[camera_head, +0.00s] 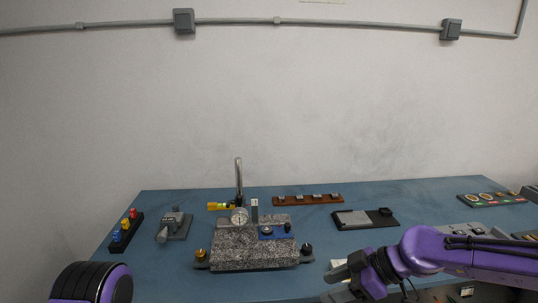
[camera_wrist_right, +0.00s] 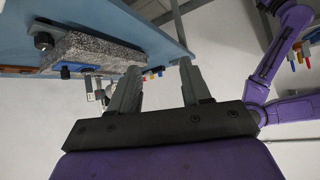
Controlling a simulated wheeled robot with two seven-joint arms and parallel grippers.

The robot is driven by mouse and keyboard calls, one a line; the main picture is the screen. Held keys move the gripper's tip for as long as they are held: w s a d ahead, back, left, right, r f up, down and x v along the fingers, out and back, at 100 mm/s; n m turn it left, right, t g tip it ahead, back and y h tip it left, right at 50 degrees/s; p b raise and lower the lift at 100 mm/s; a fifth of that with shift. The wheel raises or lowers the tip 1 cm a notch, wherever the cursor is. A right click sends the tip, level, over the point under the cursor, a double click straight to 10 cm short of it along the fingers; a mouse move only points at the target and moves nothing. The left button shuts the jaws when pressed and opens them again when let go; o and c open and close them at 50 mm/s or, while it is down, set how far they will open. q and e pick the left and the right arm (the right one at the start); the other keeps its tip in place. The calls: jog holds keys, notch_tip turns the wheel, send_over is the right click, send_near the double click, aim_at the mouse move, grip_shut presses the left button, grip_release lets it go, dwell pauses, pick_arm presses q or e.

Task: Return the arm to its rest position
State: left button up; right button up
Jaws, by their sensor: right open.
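My right arm (camera_head: 455,252) comes in from the right in the head view, low over the front right of the blue table. Its gripper (camera_head: 333,280) points left, to the right of the granite block (camera_head: 240,257). In the right wrist view the two grey fingers (camera_wrist_right: 158,78) stand apart with nothing held between them. A purple and black part of my body (camera_head: 92,283) shows at the bottom left of the head view. My left gripper is not in view.
A dial gauge (camera_head: 239,216) on a post stands at the granite block. On the blue table (camera_head: 170,203) are a grey vise-like fixture (camera_head: 173,225), a brown rack (camera_head: 308,200), a black tray (camera_head: 365,219) and coloured pieces (camera_head: 124,229). The back right of the table has free room.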

jog(key=w+m+t, duration=0.4)
jog(key=w+m, duration=0.1)
jog(key=m, duration=0.3)
jog(key=s+d+f+m+t+h, duration=0.1)
jog(key=s+d+f+m+h, duration=0.15)
jog(key=f+m, duration=0.5)
jog(key=s+d+f+m+h, duration=0.2)
jog(key=d+f+m+h, duration=0.15)
jog(key=f, duration=0.65)
jog(key=s+d+f+g+h, duration=0.1)
jog(key=s+d+f+h, duration=0.1)
jog(key=s+f, duration=0.3)
jog(key=s+d+f+m+g+h, duration=0.1)
jog(key=s+d+f, duration=0.3)
jog(key=s, duration=0.8)
jog(key=s+d+f+g+h, duration=0.2)
jog(key=s+f, duration=0.4)
jog(key=s, duration=0.3)
jog(key=shift+s+d+f+m+h+b, duration=0.15)
jog(key=shift+d+f+m+h+b, duration=0.2)
jog(key=shift+d+h, duration=0.55)
